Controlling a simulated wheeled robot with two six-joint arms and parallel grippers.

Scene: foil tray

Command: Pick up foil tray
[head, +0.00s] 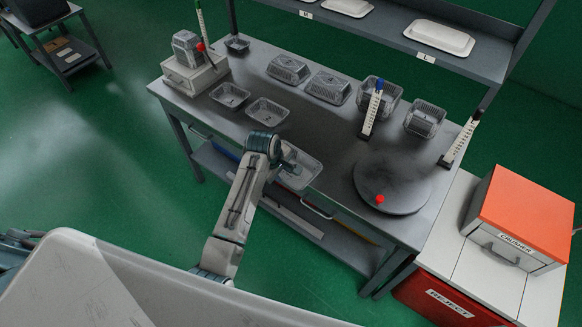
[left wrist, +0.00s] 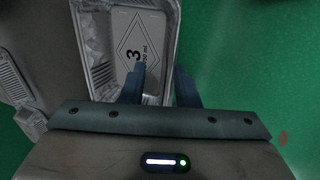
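The foil tray (head: 303,177) is a shallow silver rectangular tray at the front edge of the grey workbench. My left gripper (head: 288,164) reaches over its left part in the head view, and the arm hides some of it. In the left wrist view the same tray (left wrist: 98,48) shows its ribbed wall and a base marked "3" with a diamond. My left gripper (left wrist: 160,78) is open there, one finger over the tray's inside and the other outside its right rim. Contact cannot be told. My right gripper is not in view.
Other foil trays (head: 267,111) and (head: 327,87) lie farther back on the bench (head: 315,128). A round dark turntable (head: 392,183) with a red knob is to the right. Upright marked gauges (head: 371,112) stand nearby. An orange-topped crusher (head: 525,215) is beside the bench.

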